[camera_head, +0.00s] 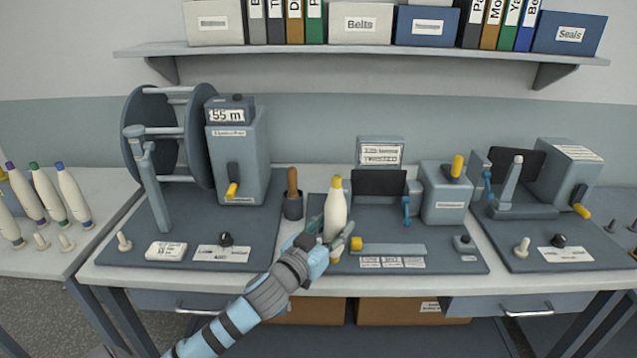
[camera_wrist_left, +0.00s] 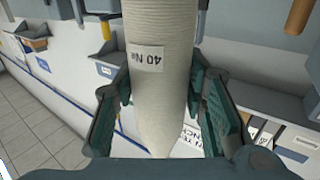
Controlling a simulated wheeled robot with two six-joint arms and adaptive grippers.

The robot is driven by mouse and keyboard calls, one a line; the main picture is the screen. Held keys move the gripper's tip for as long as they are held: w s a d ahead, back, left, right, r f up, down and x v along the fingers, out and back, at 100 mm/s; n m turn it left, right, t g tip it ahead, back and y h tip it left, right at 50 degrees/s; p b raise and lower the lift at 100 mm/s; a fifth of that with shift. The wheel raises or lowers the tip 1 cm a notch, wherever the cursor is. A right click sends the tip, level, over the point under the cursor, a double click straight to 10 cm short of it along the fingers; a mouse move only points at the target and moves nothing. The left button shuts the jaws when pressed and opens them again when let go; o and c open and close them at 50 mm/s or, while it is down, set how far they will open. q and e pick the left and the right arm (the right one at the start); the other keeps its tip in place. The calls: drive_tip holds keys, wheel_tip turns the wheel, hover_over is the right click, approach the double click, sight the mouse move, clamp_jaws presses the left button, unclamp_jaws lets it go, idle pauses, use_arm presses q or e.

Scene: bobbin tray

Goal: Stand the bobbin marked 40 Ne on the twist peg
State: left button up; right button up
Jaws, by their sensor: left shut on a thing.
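The bobbin marked 40 Ne (camera_head: 336,212) is cream-white with a yellow tip and stands about upright at the left of the middle station. Its label (camera_wrist_left: 146,57) shows upside down in the left wrist view. My left gripper (camera_head: 333,243) is shut on the bobbin's lower part; its two fingers also show on either side of the bobbin in the left wrist view (camera_wrist_left: 162,110). No peg shows at the middle station; the area under the bobbin is hidden by my gripper, so I cannot tell whether the bobbin is on a peg. My right gripper is out of view.
A reel machine (camera_head: 238,150) with a small bare peg (camera_head: 124,241) stands left; another station with a bare peg (camera_head: 522,247) stands right. Several bobbins (camera_head: 73,198) stand on the left table.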

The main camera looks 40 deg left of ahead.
use_arm(q)
drive_tip(key=w+a+n+g+y+b, duration=0.1)
drive_tip(key=w+a+n+y+b, duration=0.2)
drive_tip(key=a, duration=0.5)
drive_tip(key=shift+w+y, duration=0.8)
drive_tip(key=shift+y, duration=0.1)
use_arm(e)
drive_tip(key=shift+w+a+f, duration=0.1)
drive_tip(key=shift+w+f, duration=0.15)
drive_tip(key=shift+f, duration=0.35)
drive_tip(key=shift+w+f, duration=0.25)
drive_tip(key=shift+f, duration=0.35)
use_arm(q)
drive_tip(key=shift+s+d+r, duration=0.1)
drive_tip(key=shift+s+d, duration=0.05)
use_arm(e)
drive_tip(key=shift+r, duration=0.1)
use_arm(q)
drive_tip(key=shift+f, duration=0.2)
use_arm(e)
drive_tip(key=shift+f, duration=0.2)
use_arm(q)
drive_tip(key=shift+f+b, duration=2.35)
drive_tip(key=shift+f, duration=0.2)
drive_tip(key=o, duration=1.3)
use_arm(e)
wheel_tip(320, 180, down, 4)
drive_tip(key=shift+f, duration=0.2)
